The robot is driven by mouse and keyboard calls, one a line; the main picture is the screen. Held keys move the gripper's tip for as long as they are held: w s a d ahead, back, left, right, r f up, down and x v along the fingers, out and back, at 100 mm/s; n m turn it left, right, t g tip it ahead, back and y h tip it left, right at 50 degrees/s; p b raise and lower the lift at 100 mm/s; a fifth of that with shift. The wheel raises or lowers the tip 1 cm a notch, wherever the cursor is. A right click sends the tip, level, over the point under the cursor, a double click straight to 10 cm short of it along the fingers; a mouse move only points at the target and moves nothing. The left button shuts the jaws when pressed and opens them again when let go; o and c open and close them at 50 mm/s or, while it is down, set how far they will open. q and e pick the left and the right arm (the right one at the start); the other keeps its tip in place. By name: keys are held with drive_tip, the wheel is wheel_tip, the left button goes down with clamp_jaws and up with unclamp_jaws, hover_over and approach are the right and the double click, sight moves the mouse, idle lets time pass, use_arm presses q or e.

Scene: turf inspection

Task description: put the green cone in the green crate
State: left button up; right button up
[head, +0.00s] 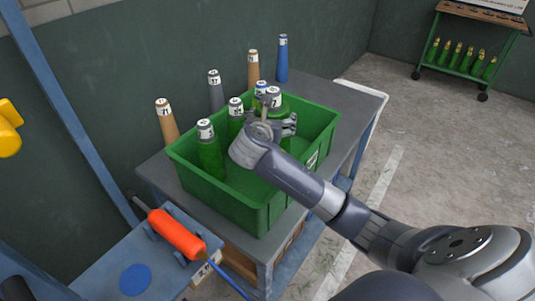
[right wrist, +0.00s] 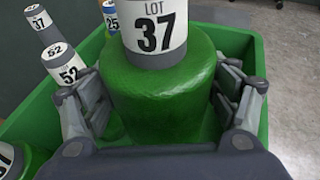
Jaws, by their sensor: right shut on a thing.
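The green cone (right wrist: 160,90), with a white cap marked LOT 37, stands upright between the fingers of my right gripper (right wrist: 162,105). In the head view the cone (head: 279,106) shows partly behind my right gripper (head: 272,127), which is shut on it. The cone is within the rim of the green crate (head: 220,196), toward its far right part. I cannot tell whether its base touches the crate floor. Other green cones (head: 209,155) (head: 236,122) stand in the crate's left part. My left gripper is not in view.
The crate stands on a grey table (head: 360,100). Behind it stand tan (head: 168,125), grey (head: 216,95) and blue (head: 282,62) cones. An orange cylinder (head: 177,234) lies on a blue surface at the lower left. A cart (head: 465,65) with several green bottles stands far right.

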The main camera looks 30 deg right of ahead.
wheel_tip(320, 180, down, 8)
drive_tip(key=shift+b, duration=0.4)
drive_tip(key=shift+r, duration=0.1)
drive_tip(key=o, duration=1.4)
drive_tip(key=shift+f, duration=0.2)
drive_tip(key=shift+r, duration=0.1)
drive_tip(key=p+v, duration=0.1)
drive_tip(key=v, duration=1.1)
